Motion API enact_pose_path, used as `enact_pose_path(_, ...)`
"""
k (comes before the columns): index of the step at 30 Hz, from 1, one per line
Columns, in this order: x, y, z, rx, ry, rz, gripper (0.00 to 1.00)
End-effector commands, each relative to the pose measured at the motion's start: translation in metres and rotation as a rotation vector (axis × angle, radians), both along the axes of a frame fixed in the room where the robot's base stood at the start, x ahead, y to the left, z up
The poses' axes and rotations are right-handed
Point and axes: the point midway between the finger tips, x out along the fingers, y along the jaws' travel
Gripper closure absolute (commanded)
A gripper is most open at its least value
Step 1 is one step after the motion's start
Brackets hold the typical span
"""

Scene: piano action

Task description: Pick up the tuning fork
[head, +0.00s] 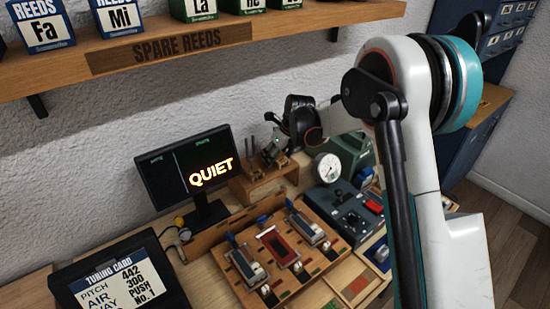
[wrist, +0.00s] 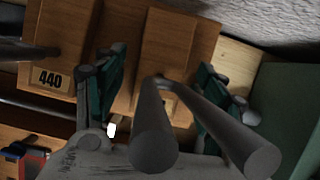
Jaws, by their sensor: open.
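A grey tuning fork (wrist: 153,125) stands in a wooden block in the wrist view, its two thick prongs pointing toward the camera. My gripper (wrist: 160,70) is open, with one green-padded finger on each side of this fork and visible gaps between. A second grey fork (wrist: 22,49) is at the left edge, by a block labelled 440 (wrist: 50,79). In the head view the forks (head: 270,142) stand on a wooden stand (head: 262,187), small and partly hidden. My dark gripper (head: 290,130) is over the stand there; its fingertips are hard to make out.
A monitor reading QUIET (head: 188,175) stands left of the stand. A wooden tray of reed parts (head: 225,250), a round gauge (head: 327,167) and a dark control box (head: 350,217) crowd the bench. A shelf (head: 220,40) runs above along the wall.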

Motion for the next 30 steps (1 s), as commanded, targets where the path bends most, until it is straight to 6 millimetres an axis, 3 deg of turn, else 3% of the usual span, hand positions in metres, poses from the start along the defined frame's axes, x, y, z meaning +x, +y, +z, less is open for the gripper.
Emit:
enact_pose_path(4, 0.000, 0.000, 0.001, 0.000, 0.000, 0.000, 0.35)
enact_pose_path(9, 0.000, 0.000, 0.001, 0.000, 0.000, 0.000, 0.74)
enact_pose_path(12, 0.000, 0.000, 0.001, 0.000, 0.000, 0.000, 0.90)
enact_pose_path(22, 0.000, 0.000, 0.006, 0.000, 0.000, 0.000, 0.90)
enact_pose_path(30, 0.000, 0.000, 0.053, 0.000, 0.000, 0.001, 0.90)
